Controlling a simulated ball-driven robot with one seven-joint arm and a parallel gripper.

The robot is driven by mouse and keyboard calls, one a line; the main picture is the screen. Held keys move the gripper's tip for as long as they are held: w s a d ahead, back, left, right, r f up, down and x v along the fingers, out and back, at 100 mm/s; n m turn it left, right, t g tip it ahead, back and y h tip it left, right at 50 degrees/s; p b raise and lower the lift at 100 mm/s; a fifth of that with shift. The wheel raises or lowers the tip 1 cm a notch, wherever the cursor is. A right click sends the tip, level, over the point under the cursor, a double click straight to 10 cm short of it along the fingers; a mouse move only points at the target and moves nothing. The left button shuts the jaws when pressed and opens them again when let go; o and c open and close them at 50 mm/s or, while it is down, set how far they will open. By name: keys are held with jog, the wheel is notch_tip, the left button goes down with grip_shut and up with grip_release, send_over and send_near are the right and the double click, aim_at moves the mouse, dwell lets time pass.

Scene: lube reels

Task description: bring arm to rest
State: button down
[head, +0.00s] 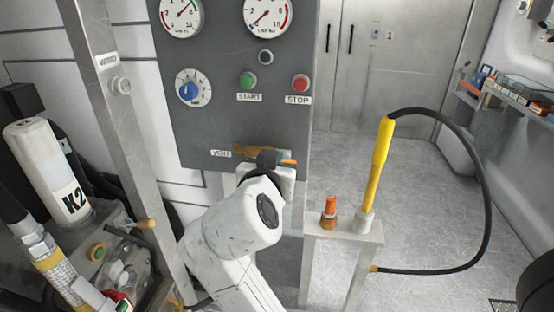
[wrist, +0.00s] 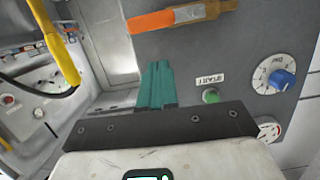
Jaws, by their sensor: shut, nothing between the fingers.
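My arm reaches up from the bottom middle of the head view, its white wrist in front of the lower edge of the grey control panel (head: 322,90). My gripper shows in the wrist view as two teal fingers (wrist: 157,66) pressed together with nothing between them.
The panel carries gauges, a blue knob (head: 188,92), a green button (head: 247,81) and a red button (head: 300,84). A yellow wand (head: 379,165) with a black hose stands in a low stand right of my arm. A white K2 cylinder (head: 50,172) stands left. Open floor lies right.

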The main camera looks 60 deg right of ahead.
jog(key=v, duration=0.8)
jog(key=shift+a, duration=0.15)
jog(key=s+a+f+n+g+y, duration=0.15)
jog(key=f+n+y, duration=0.3)
jog(key=f, duration=0.75)
jog(key=s+f+n+t+y, duration=0.15)
jog(key=f+n+y, duration=0.3)
jog(key=f, duration=0.65)
jog(key=s+a+f+n+g+y, duration=0.45)
jog(key=s+a+f, duration=0.25)
jog(key=s+f, duration=0.6)
notch_tip(320, 180, up, 14)
jog(key=w+y+p, duration=0.1)
jog(key=p, duration=1.4)
jog(key=shift+w+a, duration=0.2)
jog(key=shift+a, duration=0.1)
jog(key=shift+f+n, duration=0.1)
jog(key=shift+n, duration=0.15)
